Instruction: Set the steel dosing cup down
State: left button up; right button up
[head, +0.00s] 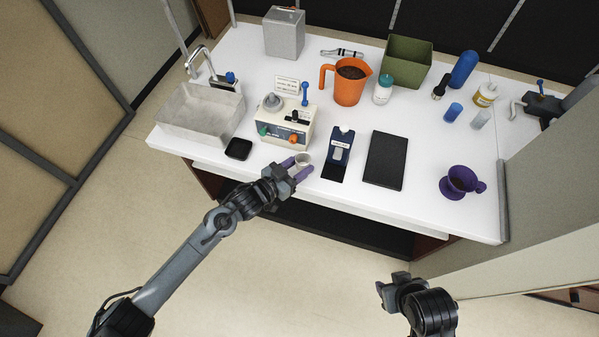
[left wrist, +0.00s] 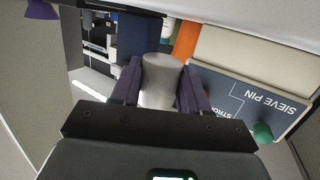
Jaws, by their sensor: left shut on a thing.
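The steel dosing cup (head: 304,158) is small, pale and round. My left gripper (head: 297,167) is shut on it, with one purple finger on each side, at the front edge of the white counter (head: 222,157). In the left wrist view the cup (left wrist: 160,82) sits between the two dark purple fingers (left wrist: 160,90) and looks upright. I cannot tell whether its base touches the counter. My right gripper (head: 382,291) is low in the head view, away from the counter, and its opening is unclear.
A cream machine (head: 284,127) with coloured knobs stands behind the cup. A blue device (head: 338,150) is just right of it, then a black mat (head: 385,160) and a purple dripper (head: 460,183). A black square pad (head: 238,149) lies left. An orange jug (head: 347,92) stands behind.

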pick_arm(q)
jog(key=shift+f, duration=1.95)
jog(key=shift+b, duration=0.3)
jog(key=shift+f, duration=0.15)
jog(key=o, duration=1)
jog(key=shift+o, duration=0.2)
